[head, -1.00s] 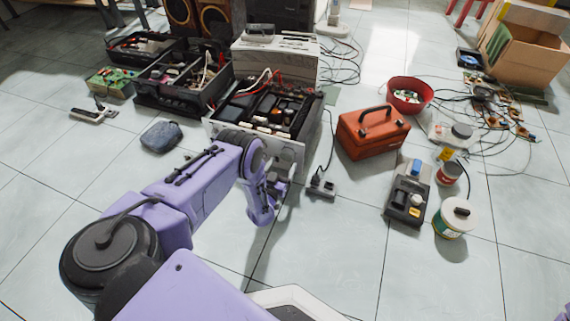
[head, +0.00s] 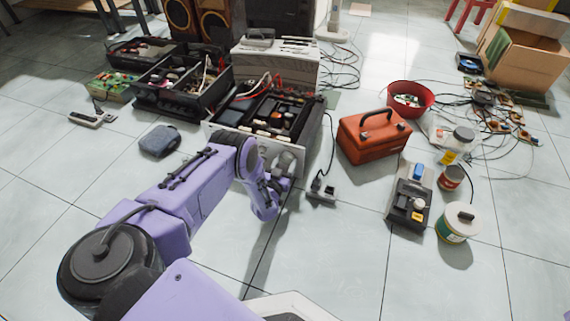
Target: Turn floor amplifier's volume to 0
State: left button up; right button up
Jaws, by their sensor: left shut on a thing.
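The floor amplifier (head: 308,127) sits on the tiles left of centre in the head view, its top off and its insides bare. Its pale front panel (head: 223,135) faces me and is partly hidden by my left arm. My left gripper (head: 277,182) is at the right part of that panel, low down, shut on a grey volume knob (head: 287,160). The wrist hides part of the knob, and its marking is too small to read. My right gripper is not in view.
A red toolbox (head: 372,138), a small power strip (head: 321,190) and a dark device (head: 409,199) stand right of the amplifier. A black open-topped unit (head: 160,103) stands to its left. Cables lie at right. The front floor is mostly clear.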

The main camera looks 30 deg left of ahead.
pick_arm(q)
jog(key=shift+n, duration=0.3)
jog(key=n, duration=0.3)
jog(key=shift+n, duration=0.4)
jog(key=n, duration=0.3)
jog(key=shift+n, duration=0.3)
jog(key=n+b, duration=0.1)
jog(key=n, duration=0.3)
jog(key=shift+f, duration=0.1)
jog(key=shift+n, duration=1.5)
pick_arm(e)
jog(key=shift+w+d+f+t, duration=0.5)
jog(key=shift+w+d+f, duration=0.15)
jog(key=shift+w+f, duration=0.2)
pick_arm(q)
jog(key=o, duration=1.1)
jog(key=shift+c, duration=0.2)
